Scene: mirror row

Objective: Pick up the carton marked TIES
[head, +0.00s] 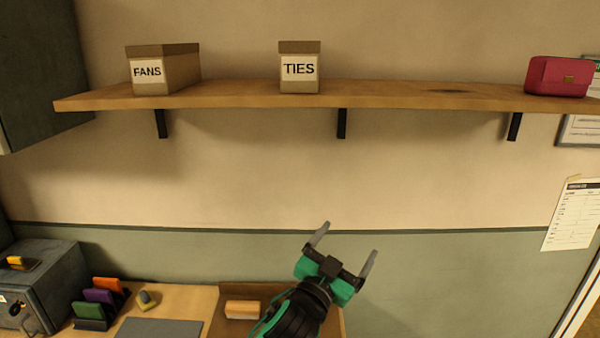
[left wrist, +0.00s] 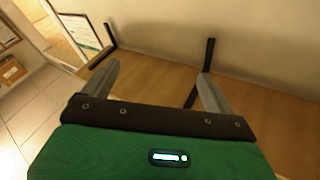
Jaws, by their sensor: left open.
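The carton marked TIES (head: 299,68) is a tan box with a brown lid and a white label. It stands upright on the wooden wall shelf (head: 400,98), left of the shelf's middle. My left gripper (head: 349,240) is open and empty, well below the shelf and a little right of the carton in the head view. In the left wrist view its two grey fingers (left wrist: 160,78) are spread with nothing between them; the carton does not show there. My right gripper is not in view.
A similar carton marked FANS (head: 148,72) stands on the shelf to the left, and a red case (head: 560,77) at the right end. The shelf between TIES and the case is clear. Black brackets (head: 341,123) hang below. A desk with an open wooden tray (head: 255,292) lies beneath.

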